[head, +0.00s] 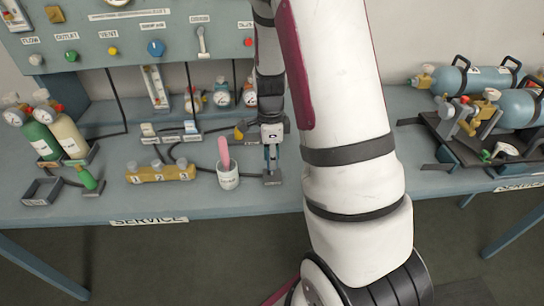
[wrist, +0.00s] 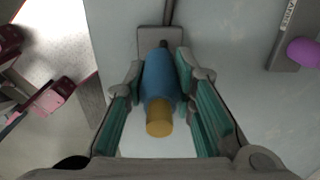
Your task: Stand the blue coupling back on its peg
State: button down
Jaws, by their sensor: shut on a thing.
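My gripper (head: 271,140) points down near the front of the bench, right of the white cup. In the wrist view, its teal-padded fingers (wrist: 162,84) flank the blue coupling (wrist: 160,75), which has a brass end (wrist: 159,120) facing the camera. A dark tip shows at the coupling's far end, over a small grey base plate (wrist: 146,36). In the head view, a little blue shows between the fingers above the grey base (head: 272,180). The coupling looks roughly upright. I cannot tell whether it sits on the peg; the fingers and coupling hide the contact.
A white cup (head: 228,179) with a pink item stands close left of my gripper. A yellow block (head: 160,174) lies further left, near green and cream cylinders (head: 41,138). A black tray (head: 455,146) with blue cylinders is at right.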

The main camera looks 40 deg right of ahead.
jog(key=shift+f+b, duration=0.75)
jog(key=shift+f, duration=0.7)
jog(key=c, duration=1.2)
grip_release()
jog(key=shift+c, duration=0.2)
notch_tip(320, 180, up, 11)
jog(key=shift+w+a+r, duration=0.1)
jog(key=shift+w+r, duration=0.05)
jog(key=shift+r, duration=0.35)
